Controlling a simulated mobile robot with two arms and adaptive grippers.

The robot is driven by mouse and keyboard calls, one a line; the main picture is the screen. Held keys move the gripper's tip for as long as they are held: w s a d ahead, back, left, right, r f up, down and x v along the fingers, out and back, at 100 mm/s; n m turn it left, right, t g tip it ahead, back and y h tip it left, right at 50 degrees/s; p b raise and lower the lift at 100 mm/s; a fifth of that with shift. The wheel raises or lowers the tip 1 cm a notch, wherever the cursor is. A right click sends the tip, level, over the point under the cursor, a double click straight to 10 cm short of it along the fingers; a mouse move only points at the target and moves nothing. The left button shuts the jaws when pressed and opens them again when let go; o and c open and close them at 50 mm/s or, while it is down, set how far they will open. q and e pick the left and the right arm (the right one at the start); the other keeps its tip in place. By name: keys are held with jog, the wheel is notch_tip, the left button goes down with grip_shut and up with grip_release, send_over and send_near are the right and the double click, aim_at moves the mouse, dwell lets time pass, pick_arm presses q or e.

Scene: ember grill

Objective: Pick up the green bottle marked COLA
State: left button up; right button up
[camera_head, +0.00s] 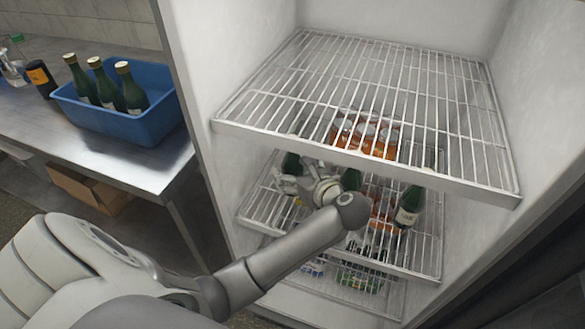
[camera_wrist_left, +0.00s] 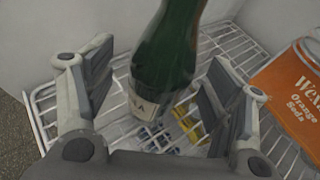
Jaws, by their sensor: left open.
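A green bottle (camera_wrist_left: 170,48) stands between the spread fingers of my left gripper (camera_wrist_left: 160,75) in the left wrist view. Its pale label is partly visible and ends in what looks like "LA". Gaps show between the bottle and both finger pads. In the head view my left gripper (camera_head: 291,184) is inside the fridge at the middle wire shelf (camera_head: 428,262), below the top shelf. The green bottle (camera_head: 291,162) shows just behind it, partly hidden by the gripper. My right gripper is in neither view.
The empty top wire shelf (camera_head: 400,90) hangs over my arm. Orange soda packs (camera_head: 366,134) and another green bottle (camera_head: 409,203) stand to the right on the middle shelf. A blue bin (camera_head: 140,128) with green bottles sits on the left counter.

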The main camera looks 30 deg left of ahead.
pick_arm(q)
jog(key=shift+x, duration=1)
jog(key=shift+d, duration=0.1)
jog(key=c, duration=1.4)
jog(key=shift+c, duration=0.4)
jog(key=shift+w+r, duration=0.1)
